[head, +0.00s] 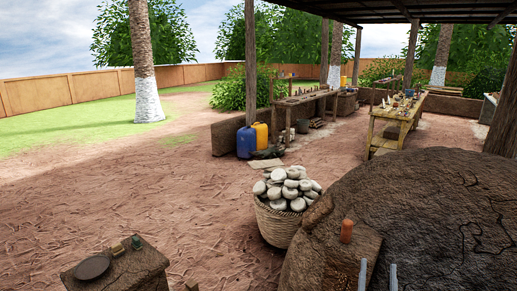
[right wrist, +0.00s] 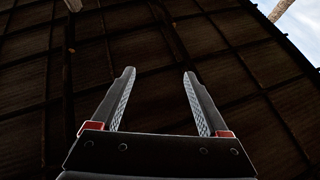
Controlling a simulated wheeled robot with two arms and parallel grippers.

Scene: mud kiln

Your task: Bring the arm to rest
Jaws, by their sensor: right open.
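My right gripper (head: 377,275) shows at the bottom of the head view, its two pale fingers pointing up in front of the big mud kiln (head: 430,200). In the right wrist view the right gripper (right wrist: 160,85) is open, with nothing between its fingers. Behind it in that view is the dark underside of the roof (right wrist: 150,40). My left gripper is not in view.
An orange-brown cylinder (head: 347,231) stands on a flat ledge (head: 362,250) at the kiln. A basket (head: 275,228) of pale stones stands beside the kiln. A small stand (head: 140,268) with a dark round plate is at lower left. Bare ground lies between them.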

